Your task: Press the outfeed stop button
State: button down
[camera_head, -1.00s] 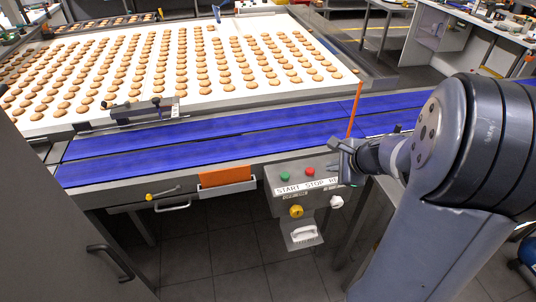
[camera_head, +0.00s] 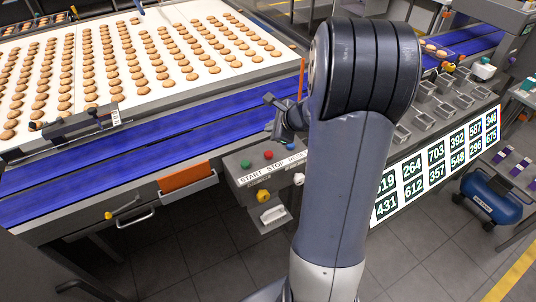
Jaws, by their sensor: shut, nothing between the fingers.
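The control box (camera_head: 234,162) stands at the front of the blue conveyor (camera_head: 180,143). On its top are a green button (camera_head: 245,164), a red button (camera_head: 268,155) above the printed word STOP, and a blue button (camera_head: 290,146) above a partly hidden label. A yellow knob (camera_head: 263,196) and a white knob (camera_head: 299,179) are on its front. My gripper (camera_head: 271,100) is shut and empty, above and behind the red and blue buttons, apart from the red one. My own arm hides the area to the right of the box.
Biscuits in rows lie on a white surface (camera_head: 226,72) behind the conveyor. An orange item (camera_head: 185,177) sits in a holder left of the box. Small metal trays (camera_head: 425,92) and a numbered panel (camera_head: 412,167) are right of my arm. A blue tank (camera_head: 492,198) stands on the floor.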

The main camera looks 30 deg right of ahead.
aim_at(271, 155)
jog(key=shift+f+b, duration=3.35)
jog(key=shift+f, duration=0.75)
jog(key=shift+f+b, duration=0.3)
jog(key=shift+b, duration=0.15)
jog(key=shift+f+b, duration=0.5)
jog(key=shift+b, duration=0.05)
jog(key=shift+r, duration=0.1)
jog(key=shift+r+p, duration=0.75)
jog(key=shift+r, duration=0.05)
jog(key=shift+r+p, duration=2.15)
jog(key=shift+r, duration=0.4)
